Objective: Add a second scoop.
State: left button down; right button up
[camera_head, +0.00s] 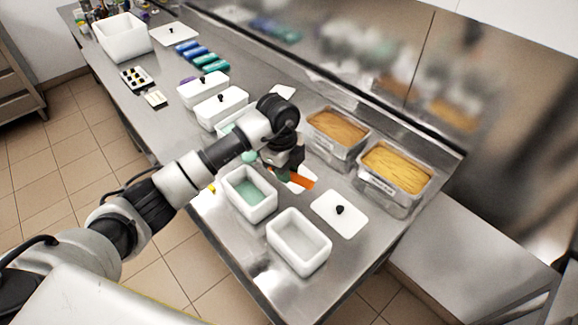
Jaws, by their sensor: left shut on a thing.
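My left gripper (284,163) is over the table, just behind a white tub with pale green content (249,193). It is shut on an orange tool (302,178), whose orange part sticks out to the right below the fingers. The wrist hides much of the grip and the tool's other end. A small pale green lump (250,157) shows beside the wrist; I cannot tell whether it is on the tool. An empty white tub (298,241) stands in front and to the right. My right gripper is out of view.
Two clear containers with yellow-orange content (396,167) (338,131) stand along the back wall. A white lid with a black knob (339,213) lies at the right. Lidded white tubs (203,90), several coloured rolls (202,55) and a large white bin (122,36) stand farther left.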

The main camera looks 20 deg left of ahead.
pick_arm(q)
jog(key=n, duration=0.3)
jog(key=shift+w+d+f+n+t, duration=0.15)
jog(key=shift+w+n+t, duration=0.15)
jog(key=shift+w+n, duration=0.1)
jog(key=shift+f, duration=0.1)
jog(key=shift+f+b, duration=0.45)
jog(key=shift+f, duration=0.1)
jog(key=shift+a+f+h+b, duration=0.2)
jog(key=shift+f+h+b, duration=0.2)
jog(key=shift+b, duration=0.2)
jog(key=shift+a+r+h+b, duration=0.3)
jog(key=shift+r+h, duration=0.3)
jog(key=shift+a+r+h+b, duration=0.25)
jog(key=shift+r+h+b, duration=0.05)
jog(key=shift+r+h, duration=0.3)
jog(key=shift+s+a+r+h+b, duration=0.1)
jog(key=shift+a+r+h+b, duration=0.05)
jog(key=shift+r+h+b, duration=0.2)
jog(key=shift+a+r+h+p, duration=0.55)
jog(key=shift+a+r+h, duration=0.05)
jog(key=shift+r+h, duration=0.25)
jog(key=a+r+h, duration=0.3)
jog(key=a+h, duration=0.3)
jog(key=h, duration=0.1)
jog(key=shift+s+a+r+t+h+p, duration=0.2)
jog(key=shift+a+r+t+h+p, duration=0.05)
jog(key=shift+t+h+p, duration=0.15)
